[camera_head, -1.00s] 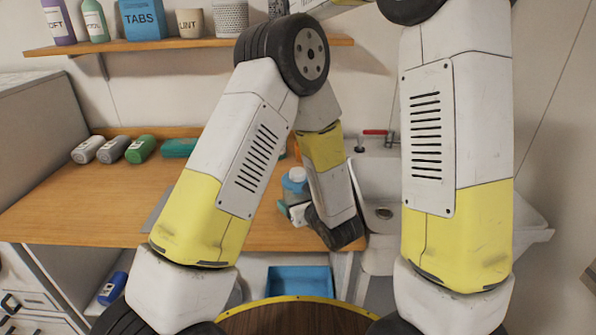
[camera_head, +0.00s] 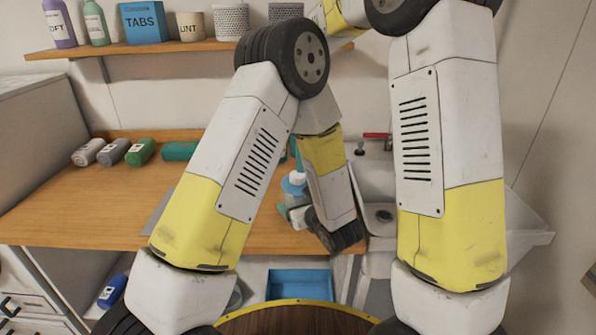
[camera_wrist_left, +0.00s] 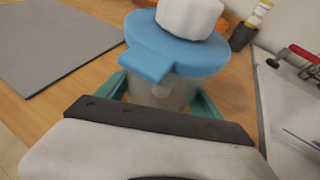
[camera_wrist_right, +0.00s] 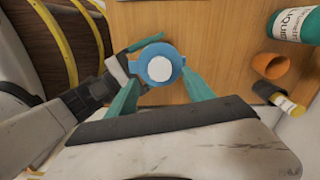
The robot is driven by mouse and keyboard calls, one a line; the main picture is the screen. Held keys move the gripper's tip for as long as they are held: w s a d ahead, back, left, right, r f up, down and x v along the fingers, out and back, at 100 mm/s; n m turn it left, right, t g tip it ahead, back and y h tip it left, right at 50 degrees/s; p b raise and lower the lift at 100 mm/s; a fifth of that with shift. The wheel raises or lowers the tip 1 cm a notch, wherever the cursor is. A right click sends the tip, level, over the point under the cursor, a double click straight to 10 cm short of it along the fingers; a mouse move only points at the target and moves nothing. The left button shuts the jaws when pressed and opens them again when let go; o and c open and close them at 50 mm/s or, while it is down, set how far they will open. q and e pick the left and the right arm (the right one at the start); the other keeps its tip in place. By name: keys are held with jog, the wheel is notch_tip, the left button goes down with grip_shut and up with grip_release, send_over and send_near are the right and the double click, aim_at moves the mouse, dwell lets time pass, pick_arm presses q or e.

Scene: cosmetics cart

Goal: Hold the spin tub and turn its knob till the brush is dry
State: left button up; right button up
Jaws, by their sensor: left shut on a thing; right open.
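The spin tub (camera_wrist_left: 165,95) is clear, with a blue lid (camera_wrist_left: 170,55) and a white knob (camera_wrist_left: 190,15). It stands on the wooden counter, and shows small in the head view (camera_head: 294,187). My left gripper (camera_wrist_left: 160,92) is shut around the tub's clear body, below the lid. My right gripper (camera_wrist_right: 160,75) is open above the tub, its teal fingers on either side of the blue lid and white knob (camera_wrist_right: 159,67). I cannot tell whether they touch. In the head view my left arm hides much of the tub. I cannot make out the brush.
A grey mat (camera_wrist_left: 55,45) lies beside the tub.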

aim_at(298, 178)
notch_tip(298, 178, down, 5)
jog(key=shift+r, duration=0.1)
dwell(0.3)
grip_shut()
jog(key=shift+n, duration=0.3)
